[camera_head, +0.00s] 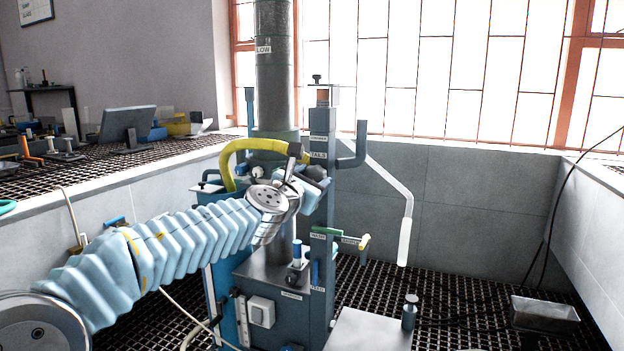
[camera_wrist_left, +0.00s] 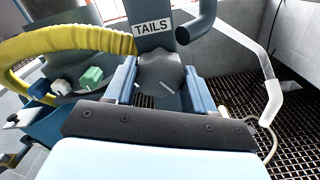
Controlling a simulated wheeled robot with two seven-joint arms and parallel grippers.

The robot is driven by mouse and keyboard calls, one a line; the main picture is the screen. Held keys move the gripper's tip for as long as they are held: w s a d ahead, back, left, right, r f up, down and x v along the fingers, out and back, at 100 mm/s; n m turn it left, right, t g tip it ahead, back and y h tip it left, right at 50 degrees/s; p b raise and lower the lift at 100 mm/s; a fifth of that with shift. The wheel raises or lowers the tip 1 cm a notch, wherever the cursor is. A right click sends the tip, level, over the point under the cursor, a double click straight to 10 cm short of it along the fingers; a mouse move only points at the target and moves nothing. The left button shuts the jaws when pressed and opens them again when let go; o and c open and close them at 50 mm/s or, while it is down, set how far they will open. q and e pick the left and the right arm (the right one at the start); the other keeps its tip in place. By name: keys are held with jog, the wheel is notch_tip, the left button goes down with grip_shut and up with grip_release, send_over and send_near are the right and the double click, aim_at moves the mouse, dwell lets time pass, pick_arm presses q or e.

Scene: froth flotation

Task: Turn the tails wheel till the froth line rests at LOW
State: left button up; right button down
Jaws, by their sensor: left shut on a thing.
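The tall grey column (camera_head: 273,90) carries a LOW label (camera_head: 263,49) near the top of the head view. I cannot make out a froth line on it. A TAILS label (camera_head: 318,155) is on the blue-grey post, and it also shows in the left wrist view (camera_wrist_left: 152,27). Just below it, the dark tails wheel (camera_wrist_left: 160,66) sits between the fingers of my left gripper (camera_wrist_left: 161,88), which is shut on it. In the head view my left gripper (camera_head: 314,183) is at the post and mostly hides the wheel. My right gripper is out of view.
A yellow hose (camera_head: 236,155) curves close behind my left gripper. A bent pale pipe (camera_head: 384,172) stands right of the post. A metal box (camera_head: 267,272) with a short blue-topped handle is below. A tray (camera_head: 544,314) is at lower right. Dark grating covers the floor.

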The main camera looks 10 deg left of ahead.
pick_arm(q)
jog(key=o, duration=1)
jog(key=shift+o, duration=0.2)
jog(key=s+a+b, duration=0.1)
jog(key=s+a, duration=0.1)
jog(key=s, duration=1.1)
jog(key=shift+s+a, duration=0.3)
jog(key=shift+a, duration=0.05)
